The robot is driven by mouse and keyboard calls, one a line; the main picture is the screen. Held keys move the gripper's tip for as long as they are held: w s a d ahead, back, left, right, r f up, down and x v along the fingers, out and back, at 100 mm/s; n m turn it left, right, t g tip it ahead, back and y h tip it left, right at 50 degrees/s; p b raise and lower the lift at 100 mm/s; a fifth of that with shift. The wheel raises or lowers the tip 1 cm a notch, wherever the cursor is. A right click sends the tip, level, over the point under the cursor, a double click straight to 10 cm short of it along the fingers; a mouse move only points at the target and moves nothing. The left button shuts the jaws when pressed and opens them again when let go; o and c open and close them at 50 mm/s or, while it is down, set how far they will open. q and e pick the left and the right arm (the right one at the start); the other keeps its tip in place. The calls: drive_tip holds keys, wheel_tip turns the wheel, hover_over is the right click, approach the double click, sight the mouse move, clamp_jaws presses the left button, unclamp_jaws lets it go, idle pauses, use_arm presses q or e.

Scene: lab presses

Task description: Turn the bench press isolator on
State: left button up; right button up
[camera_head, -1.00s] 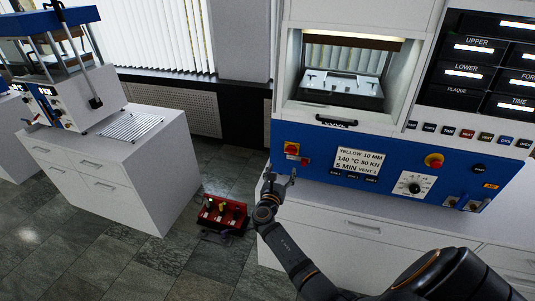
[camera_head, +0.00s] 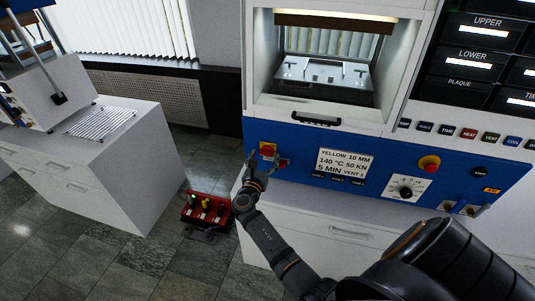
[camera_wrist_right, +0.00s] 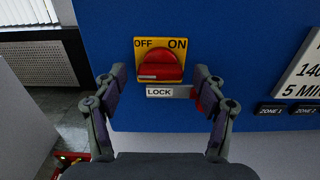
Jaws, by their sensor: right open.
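The bench press isolator (camera_head: 268,150) is a red rotary knob on a yellow plate at the left end of the press's blue panel. In the right wrist view the isolator (camera_wrist_right: 160,62) shows OFF at upper left and ON at upper right. Its grip bar lies roughly level, with a pale mark toward the left. A LOCK label and a small red part (camera_wrist_right: 197,97) sit below it. My right gripper (camera_head: 264,162) is open just in front of the isolator. Its fingers (camera_wrist_right: 161,74) flank the knob left and right, with no clear contact. My left gripper is out of view.
The blue panel also carries a red stop button (camera_head: 429,163), a dial (camera_head: 406,190) and a sign (camera_head: 344,163). A white cabinet (camera_head: 110,165) stands at the left. A red box (camera_head: 206,209) sits on the floor between the cabinets.

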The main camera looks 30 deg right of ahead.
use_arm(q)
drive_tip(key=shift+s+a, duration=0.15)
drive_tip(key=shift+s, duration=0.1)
use_arm(e)
drive_tip(key=shift+s+a+r, duration=0.1)
drive_tip(key=shift+c, duration=1)
drive_tip(key=c, duration=0.9)
drive_tip(key=shift+c, duration=0.2)
use_arm(q)
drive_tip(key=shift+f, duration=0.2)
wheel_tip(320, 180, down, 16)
drive_tip(key=b, duration=1.6)
use_arm(e)
drive_tip(key=shift+m, duration=9.1)
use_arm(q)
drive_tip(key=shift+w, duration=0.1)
